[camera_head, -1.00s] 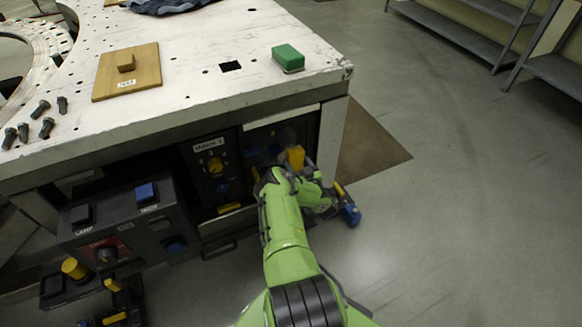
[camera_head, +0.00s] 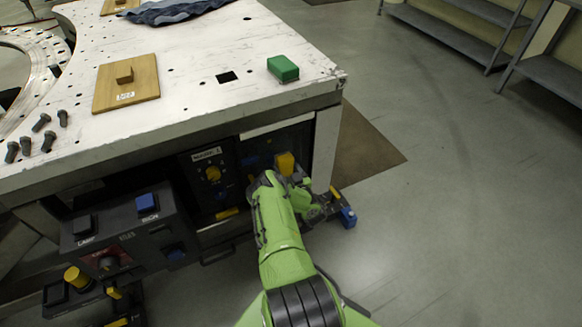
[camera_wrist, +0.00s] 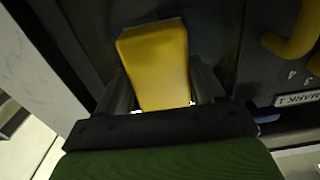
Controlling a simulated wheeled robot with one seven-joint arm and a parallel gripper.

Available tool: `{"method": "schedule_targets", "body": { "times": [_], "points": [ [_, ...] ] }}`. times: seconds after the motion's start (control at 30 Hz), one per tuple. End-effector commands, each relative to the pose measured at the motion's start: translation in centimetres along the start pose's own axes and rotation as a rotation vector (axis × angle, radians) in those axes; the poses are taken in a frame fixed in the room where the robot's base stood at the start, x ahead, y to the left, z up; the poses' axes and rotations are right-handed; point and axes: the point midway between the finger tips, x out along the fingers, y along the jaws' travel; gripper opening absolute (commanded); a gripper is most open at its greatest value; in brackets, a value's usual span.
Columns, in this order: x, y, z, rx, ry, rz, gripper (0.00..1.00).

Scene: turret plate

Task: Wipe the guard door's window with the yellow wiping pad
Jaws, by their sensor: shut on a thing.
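My gripper (camera_wrist: 160,86) is shut on the yellow wiping pad (camera_wrist: 158,62), which fills the space between the two dark fingers in the wrist view. In the head view the pad (camera_head: 285,163) shows as a yellow block at the end of my green arm, low at the table's front side. Behind it is the dark guard door panel (camera_head: 256,158) under the tabletop, partly hidden by my arm and gripper. I cannot make out the window's edges or tell whether the pad touches it.
A control box (camera_head: 125,232) stands further left. The white tabletop (camera_head: 200,45) overhangs above, with a green block (camera_head: 283,68) near its corner. The floor (camera_head: 440,220) at right is open.

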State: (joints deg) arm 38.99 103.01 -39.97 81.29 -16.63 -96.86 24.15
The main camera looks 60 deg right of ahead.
Motion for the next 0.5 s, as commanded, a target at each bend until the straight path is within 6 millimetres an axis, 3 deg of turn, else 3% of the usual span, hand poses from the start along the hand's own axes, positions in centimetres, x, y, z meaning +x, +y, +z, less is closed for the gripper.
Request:
{"method": "schedule_targets", "body": {
  "times": [0.3,0.5],
  "points": [
    [0.1,-3.2,-0.1,0.001,0.002,-0.002,0.44],
    [0.1,-3.6,-0.3,0.000,0.002,-0.001,0.44]
  ]
}}
